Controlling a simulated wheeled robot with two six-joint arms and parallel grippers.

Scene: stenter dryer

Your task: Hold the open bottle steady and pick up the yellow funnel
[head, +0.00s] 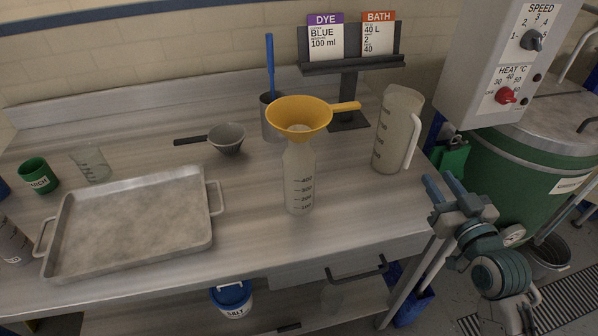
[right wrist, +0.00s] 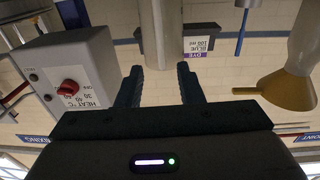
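The yellow funnel (head: 299,115) sits mouth up on top of the pale translucent bottle (head: 299,185), its handle pointing right. Its spout is hidden by the bottle neck. The bottle stands upright on the steel bench, with graduation marks on its front. In the right wrist view, which is upside down, the funnel (right wrist: 289,90) and bottle (right wrist: 303,38) show at the right edge. My right gripper (head: 444,187) is open and empty, beyond the bench's right edge, well to the right of the bottle. Both its fingers (right wrist: 160,85) show apart in the right wrist view. My left gripper is not in view.
A clear jug (head: 397,130) stands between the bottle and my right gripper. A sign stand (head: 349,90), a grey pot (head: 270,120) with a blue rod and a strainer (head: 227,139) are behind. A metal tray (head: 212,200) lies left. A control box (head: 470,70) stands right.

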